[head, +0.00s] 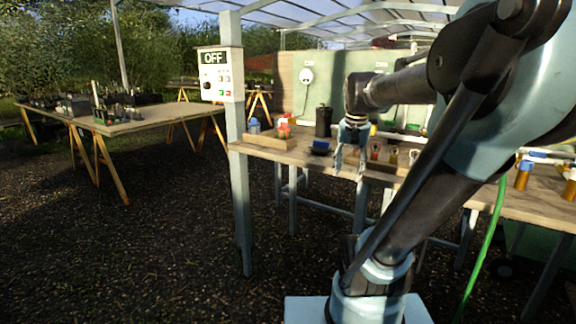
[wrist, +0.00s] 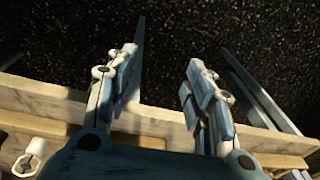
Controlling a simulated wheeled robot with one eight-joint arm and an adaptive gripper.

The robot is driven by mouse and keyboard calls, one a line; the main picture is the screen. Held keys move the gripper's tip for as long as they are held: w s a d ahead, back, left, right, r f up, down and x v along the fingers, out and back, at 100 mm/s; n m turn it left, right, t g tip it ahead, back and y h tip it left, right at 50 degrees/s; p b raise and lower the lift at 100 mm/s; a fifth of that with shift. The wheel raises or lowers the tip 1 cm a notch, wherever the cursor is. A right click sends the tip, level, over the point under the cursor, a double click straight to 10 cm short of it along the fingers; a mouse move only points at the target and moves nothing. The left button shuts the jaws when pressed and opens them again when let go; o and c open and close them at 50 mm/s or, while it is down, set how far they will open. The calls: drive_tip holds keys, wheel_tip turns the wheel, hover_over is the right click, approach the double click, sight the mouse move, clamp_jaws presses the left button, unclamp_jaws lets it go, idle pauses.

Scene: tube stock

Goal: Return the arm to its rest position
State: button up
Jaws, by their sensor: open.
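My gripper (head: 350,160) hangs at the front edge of the wooden workbench (head: 265,144), fingers pointing down, in the head view. In the wrist view my gripper (wrist: 160,85) has its two fingers well apart, with nothing between them. Below the fingers I see dark ground and the bench edge (wrist: 45,98). My arm reaches up from its pale blue base at the lower right of the head view, bends at the top right and comes back down over the bench. Part of the bench is hidden behind my arm.
The bench holds a dark canister (head: 323,121), a wooden tray (head: 268,139) and small tools near my gripper. A post with an OFF box (head: 220,74) stands left of the bench. A green hose (head: 482,250) hangs at right. Gravel ground at left is open.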

drive_tip(key=s+f+n, duration=0.5)
drive_tip(key=s+f, duration=0.7)
drive_tip(key=f, duration=0.4)
drive_tip(key=shift+s+f+n+t, duration=0.25)
drive_tip(key=shift+n+t, duration=0.05)
drive_tip(key=shift+t, duration=0.1)
drive_tip(key=shift+w+f, duration=0.2)
drive_tip(key=shift+w, duration=0.25)
